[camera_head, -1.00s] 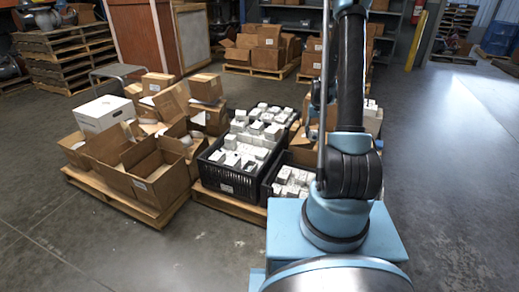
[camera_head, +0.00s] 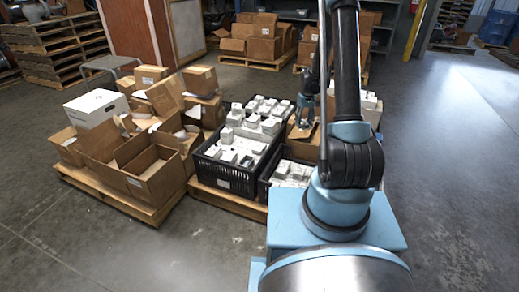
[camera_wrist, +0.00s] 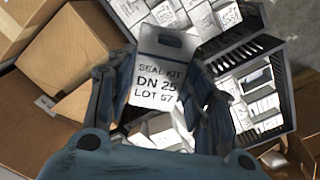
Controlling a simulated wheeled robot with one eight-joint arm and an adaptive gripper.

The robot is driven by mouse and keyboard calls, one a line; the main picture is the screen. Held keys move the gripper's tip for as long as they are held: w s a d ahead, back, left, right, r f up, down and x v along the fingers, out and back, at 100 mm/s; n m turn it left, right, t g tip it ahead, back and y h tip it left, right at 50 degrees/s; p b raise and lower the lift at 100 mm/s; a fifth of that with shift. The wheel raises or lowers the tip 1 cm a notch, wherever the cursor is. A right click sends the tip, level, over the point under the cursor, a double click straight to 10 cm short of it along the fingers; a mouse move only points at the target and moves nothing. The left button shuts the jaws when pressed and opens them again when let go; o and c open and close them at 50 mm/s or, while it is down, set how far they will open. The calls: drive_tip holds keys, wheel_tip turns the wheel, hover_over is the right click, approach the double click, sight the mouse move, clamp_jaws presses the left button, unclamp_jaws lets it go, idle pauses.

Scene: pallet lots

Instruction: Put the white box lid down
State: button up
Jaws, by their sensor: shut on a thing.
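The white box (camera_head: 97,110) stands at the left of the near pallet in the head view, with a white lid-like top on it. My gripper (camera_wrist: 160,105) shows in the wrist view, its fingers on both sides of a pale flat piece (camera_wrist: 163,68) with a dark slot. That piece reads "SEAL KIT DN 25 LOT 57". The gripper is shut on this labelled piece. No separate white lid can be made out in it. In the head view my gripper (camera_head: 304,125) hangs over the right pallet, partly hidden by my arm.
Open cardboard boxes (camera_head: 141,182) crowd the left pallet (camera_head: 120,203). Black crates (camera_head: 224,178) full of white packs stand beside them. Open brown cartons (camera_wrist: 40,50) lie left of the gripper in the wrist view. The floor in front and at the right is clear.

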drive_tip(key=w+a+f+n, duration=0.3)
drive_tip(key=a+n, duration=0.3)
drive_tip(key=n, duration=0.1)
drive_tip(key=w+a+f+n, duration=0.3)
drive_tip(key=w+a+n, duration=0.15)
drive_tip(key=n, duration=1.55)
hover_over(260, 146)
wheel_tip(260, 146, down, 6)
drive_tip(key=f, duration=0.1)
drive_tip(key=shift+a+f, duration=0.1)
drive_tip(key=shift+f, duration=4.4)
drive_tip(key=o, duration=0.8)
drive_tip(key=shift+f, duration=0.1)
drive_tip(key=shift+o, duration=0.2)
